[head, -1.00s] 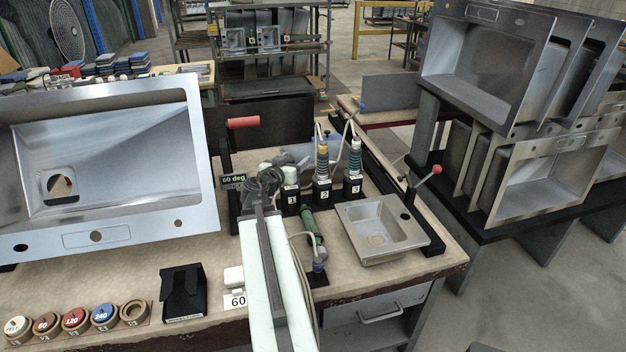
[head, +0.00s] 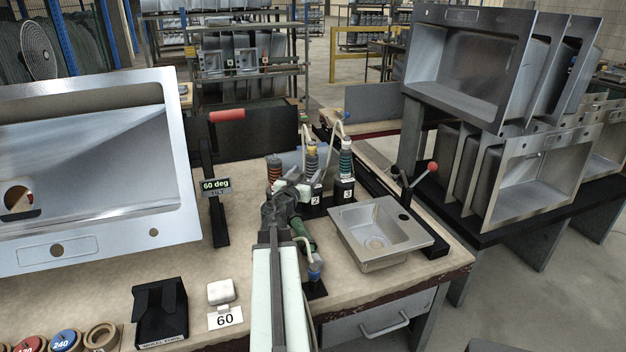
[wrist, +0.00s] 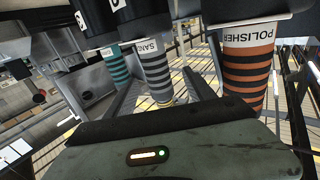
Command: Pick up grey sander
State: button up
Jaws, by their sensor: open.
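The grey sander (head: 312,162) stands upright in the black holder marked 2, with grey and black bands and a yellow top. In the wrist view the sander (wrist: 153,68) appears upside down, its label partly readable as "SAND". My gripper (head: 296,188) is at the holders, in front of and just left of the sander's base. In the wrist view my gripper's open fingers (wrist: 165,92) show either side of the sander in the picture. I cannot tell whether it lies between them in depth. No contact is clear.
The orange-banded polisher (head: 273,170) stands close left, the teal-banded tool (head: 346,160) close right in holder 3. A small sink (head: 375,237) is at right, a large tilted sink (head: 90,180) at left. Cables rise behind the tools.

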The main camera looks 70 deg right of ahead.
aim_at(310, 169)
jog(key=d, duration=0.5)
jog(key=shift+s+d, duration=0.15)
grip_shut()
